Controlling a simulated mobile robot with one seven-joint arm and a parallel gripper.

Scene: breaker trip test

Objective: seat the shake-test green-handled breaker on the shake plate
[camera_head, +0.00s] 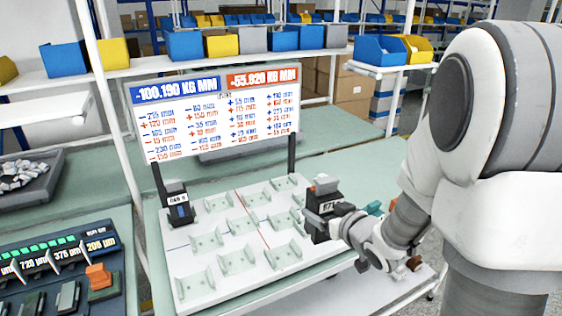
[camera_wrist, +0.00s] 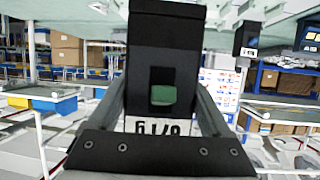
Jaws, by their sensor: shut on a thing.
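My gripper (camera_wrist: 160,110) is shut on a black breaker (camera_wrist: 165,40). In the wrist view its green handle (camera_wrist: 162,95) sits in a recess, and a partly covered white label shows near the palm. In the head view my gripper (camera_head: 335,222) is at the right edge of the white shake plate (camera_head: 205,283). A dark body with a partly read label is there, largely covered by the gripper; its green handle cannot be made out. The plate carries several pale cradles (camera_head: 238,260), which look empty. I cannot tell whether the held breaker touches the plate.
A black labelled unit (camera_head: 178,208) stands at the plate's back left. A readout board (camera_head: 218,115) on dark posts rises behind the plate. A panel with an orange handle (camera_head: 98,276) is at lower left, below a tray of grey pieces (camera_head: 25,178). Teal and brown items lie right of my gripper.

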